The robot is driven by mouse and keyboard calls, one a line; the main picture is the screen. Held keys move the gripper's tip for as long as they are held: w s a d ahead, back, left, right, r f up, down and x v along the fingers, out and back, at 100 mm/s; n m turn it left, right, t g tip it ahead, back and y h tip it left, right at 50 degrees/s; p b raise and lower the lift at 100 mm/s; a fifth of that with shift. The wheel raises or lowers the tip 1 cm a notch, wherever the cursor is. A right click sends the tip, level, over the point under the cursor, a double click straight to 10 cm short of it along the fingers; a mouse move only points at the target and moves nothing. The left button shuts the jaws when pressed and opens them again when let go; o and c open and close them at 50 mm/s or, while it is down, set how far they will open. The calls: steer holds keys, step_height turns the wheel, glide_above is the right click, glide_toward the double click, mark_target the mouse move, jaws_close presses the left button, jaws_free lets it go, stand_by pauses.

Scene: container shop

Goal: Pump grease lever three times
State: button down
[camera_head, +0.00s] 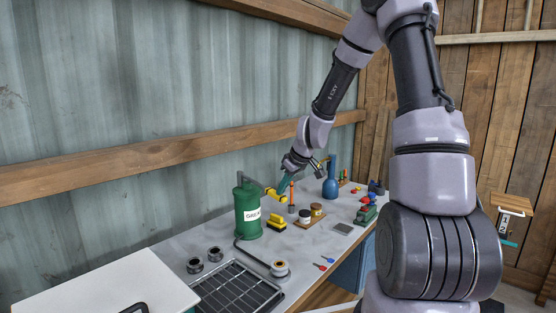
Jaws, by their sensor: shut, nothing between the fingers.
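A green grease drum (246,222) with a white label stands upright on the workbench, left of my gripper. A thin dark lever rod (256,182) runs from its top to the right and meets a yellow grip (272,194). My gripper (282,192) points down and left from the end of my arm, with its fingertips right at the yellow grip. It is shut with nothing held. Whether the fingertips touch the grip cannot be told at this size. A dark hose leads from the drum's foot to a round fitting (280,269) on the bench.
The bench (210,232) also holds a yellow block-shaped tool (277,223), small jars on a wooden board (309,219), a blue bottle (330,184) and a green tool (366,213). A black grid tray (236,291) and two dark rings lie in front. A corrugated wall stands close behind.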

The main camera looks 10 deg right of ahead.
steer(key=shift+s+f, duration=0.3)
steer(key=shift+f, duration=0.15)
steer(key=r, duration=0.4)
steer(key=shift+d+r, duration=0.2)
steer(key=shift+r, duration=0.15)
steer(key=s+d+r, duration=0.5)
steer(key=s, duration=0.1)
steer(key=shift+s+r, duration=0.35)
steer(key=s+r+m+t, duration=0.1)
steer(key=s+r+m, duration=0.4)
steer(key=s, duration=0.5)
steer(key=s+r+m+t+h, duration=0.1)
steer(key=s+r+m, duration=0.5)
steer(key=s+r, duration=0.4)
steer(key=shift+s+a, duration=0.2)
steer(key=shift+a, duration=0.25)
